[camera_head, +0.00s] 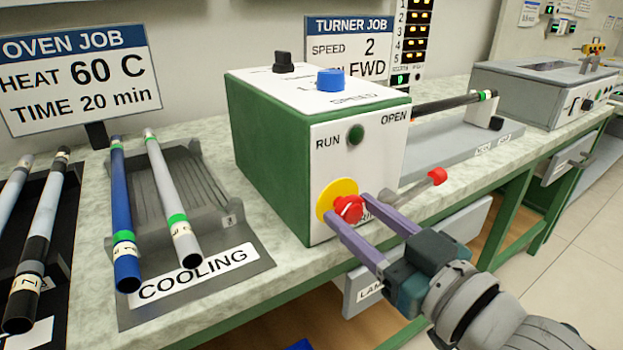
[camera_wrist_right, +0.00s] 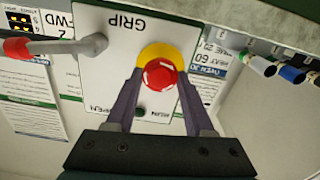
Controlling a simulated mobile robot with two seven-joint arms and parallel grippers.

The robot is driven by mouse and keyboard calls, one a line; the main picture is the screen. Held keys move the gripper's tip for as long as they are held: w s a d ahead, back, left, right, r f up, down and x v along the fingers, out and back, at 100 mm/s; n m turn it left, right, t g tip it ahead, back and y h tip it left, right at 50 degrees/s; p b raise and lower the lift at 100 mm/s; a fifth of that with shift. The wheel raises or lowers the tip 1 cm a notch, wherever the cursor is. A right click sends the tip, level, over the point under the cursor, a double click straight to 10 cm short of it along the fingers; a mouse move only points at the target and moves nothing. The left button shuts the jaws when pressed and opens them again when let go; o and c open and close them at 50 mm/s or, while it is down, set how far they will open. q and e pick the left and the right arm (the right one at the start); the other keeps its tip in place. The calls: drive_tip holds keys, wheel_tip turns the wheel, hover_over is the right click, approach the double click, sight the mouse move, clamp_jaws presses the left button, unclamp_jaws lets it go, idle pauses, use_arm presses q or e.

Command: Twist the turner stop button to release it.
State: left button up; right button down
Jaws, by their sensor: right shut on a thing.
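The turner (camera_head: 265,150) is a green box with a white front and top, standing on the bench. Its red stop button (camera_head: 348,209) sits on a yellow disc (camera_head: 325,196) low on the white front. My right gripper (camera_head: 350,212) is shut on the red button, with one purple finger on each side of it. The right wrist view also shows the red button (camera_wrist_right: 160,76) between the two fingertips. My left gripper is not in view.
A red-tipped grip lever (camera_head: 437,177) sticks out just right of my right gripper. A dark green RUN button (camera_head: 355,136) is above the stop button. A blue knob (camera_head: 330,79) and black knob (camera_head: 283,61) are on top. The cooling rack (camera_head: 196,268) with two rods stands left.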

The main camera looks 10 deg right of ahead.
drive_tip(key=shift+f+m, duration=0.15)
drive_tip(key=shift+m, duration=0.45)
drive_tip(key=c, duration=0.7)
unclamp_jaws()
drive_tip(key=shift+o, duration=1.4)
drive_tip(key=shift+w, duration=0.25)
drive_tip(key=shift+o, duration=0.7)
drive_tip(key=shift+s, duration=0.1)
drive_tip(key=p+v, duration=0.2)
drive_tip(key=v, duration=0.8)
